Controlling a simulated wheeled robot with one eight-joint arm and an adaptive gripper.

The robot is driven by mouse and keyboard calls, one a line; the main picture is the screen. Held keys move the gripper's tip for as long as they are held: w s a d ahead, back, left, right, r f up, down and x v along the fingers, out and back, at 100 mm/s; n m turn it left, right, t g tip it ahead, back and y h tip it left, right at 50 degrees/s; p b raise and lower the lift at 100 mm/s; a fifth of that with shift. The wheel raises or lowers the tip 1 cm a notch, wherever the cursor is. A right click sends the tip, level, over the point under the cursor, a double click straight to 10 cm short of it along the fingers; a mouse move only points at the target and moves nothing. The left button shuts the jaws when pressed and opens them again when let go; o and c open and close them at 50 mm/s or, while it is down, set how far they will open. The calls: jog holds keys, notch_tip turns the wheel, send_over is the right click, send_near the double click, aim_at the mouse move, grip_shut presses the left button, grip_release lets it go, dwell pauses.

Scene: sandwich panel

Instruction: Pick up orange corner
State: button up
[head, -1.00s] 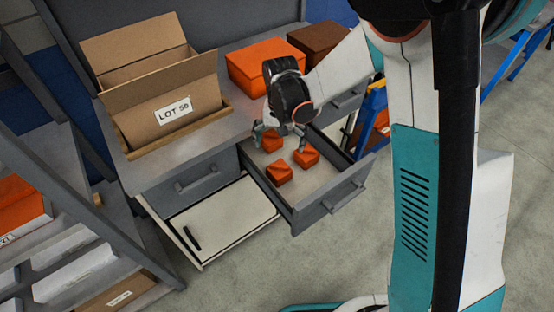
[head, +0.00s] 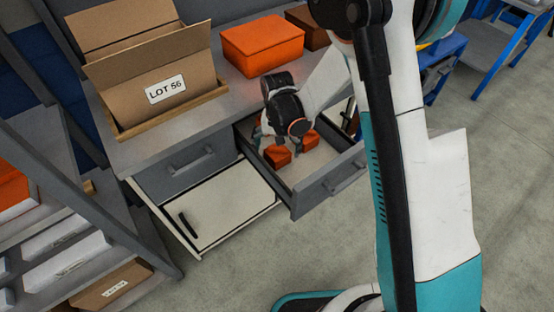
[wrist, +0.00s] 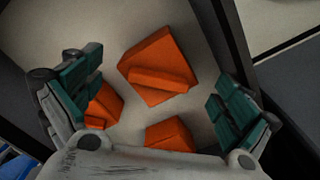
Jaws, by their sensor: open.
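Several orange corners lie in the open drawer (head: 313,172). In the wrist view, one orange corner (wrist: 160,65) lies in the middle, ahead of and between the fingers. A second corner (wrist: 104,108) lies beside the left finger, partly hidden by it. A third corner (wrist: 171,134) shows at the bottom, partly cut off by my gripper body. My gripper (wrist: 157,88) is open and empty above them, pointing down into the drawer. In the head view, two corners show, one at the front (head: 277,157) and one at the right (head: 309,139); my gripper hides part of the drawer.
A cardboard box labelled LOT 56 (head: 165,88) and an orange box (head: 262,45) stand on the counter (head: 190,128). A brown box (head: 307,28) is behind my arm. A shelf rack stands at the left.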

jog(key=shift+f, duration=0.9)
jog(key=shift+r, duration=0.1)
jog(key=c, duration=0.9)
jog(key=shift+r, duration=0.1)
jog(key=shift+c, duration=0.3)
